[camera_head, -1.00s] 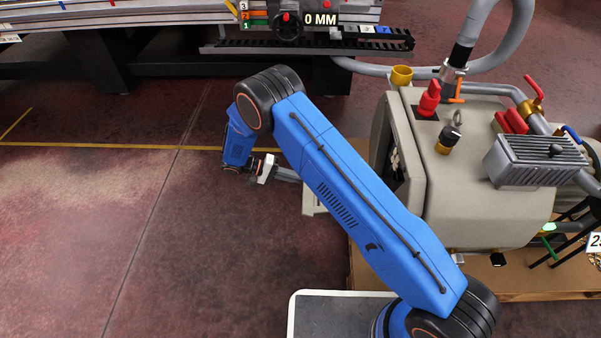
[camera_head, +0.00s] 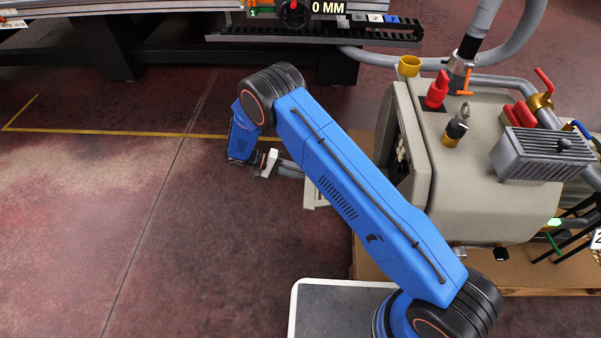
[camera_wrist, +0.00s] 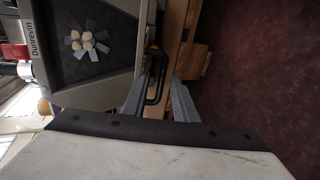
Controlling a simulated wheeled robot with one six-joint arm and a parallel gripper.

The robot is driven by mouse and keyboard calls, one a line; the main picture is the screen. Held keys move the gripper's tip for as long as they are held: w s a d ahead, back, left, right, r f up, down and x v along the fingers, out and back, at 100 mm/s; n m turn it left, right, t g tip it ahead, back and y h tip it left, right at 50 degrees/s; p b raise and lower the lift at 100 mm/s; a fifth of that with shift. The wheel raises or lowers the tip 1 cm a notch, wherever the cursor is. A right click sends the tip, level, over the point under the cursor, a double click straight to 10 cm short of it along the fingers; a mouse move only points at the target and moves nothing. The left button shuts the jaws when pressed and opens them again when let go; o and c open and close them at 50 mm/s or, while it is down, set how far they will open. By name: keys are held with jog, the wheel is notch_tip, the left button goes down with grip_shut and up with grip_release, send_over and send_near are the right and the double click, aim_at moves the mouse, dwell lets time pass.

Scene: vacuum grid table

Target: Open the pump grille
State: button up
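The pump (camera_head: 480,185) is a large beige housing at the right of the head view. Its left face is partly hidden by my arm. In the wrist view the grille (camera_wrist: 98,97) is a grey-framed dark panel with a fan-like pattern and a "Dunrevin" label. A black loop handle (camera_wrist: 154,98) stands at its right edge. My gripper (camera_wrist: 161,78) is open, with the handle between its two grey fingers, nearer the left one. Contact cannot be told. In the head view my gripper (camera_head: 288,169) points right toward the pump, its tips hidden behind my arm.
A light grey flat piece (camera_head: 316,194) juts out left of the pump behind my arm. The pump stands on a wooden pallet (camera_head: 480,275). A long machine table with a black rail (camera_head: 310,36) crosses the back. The floor at left is clear.

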jog(key=v, duration=1.7)
jog(key=shift+a, duration=0.2)
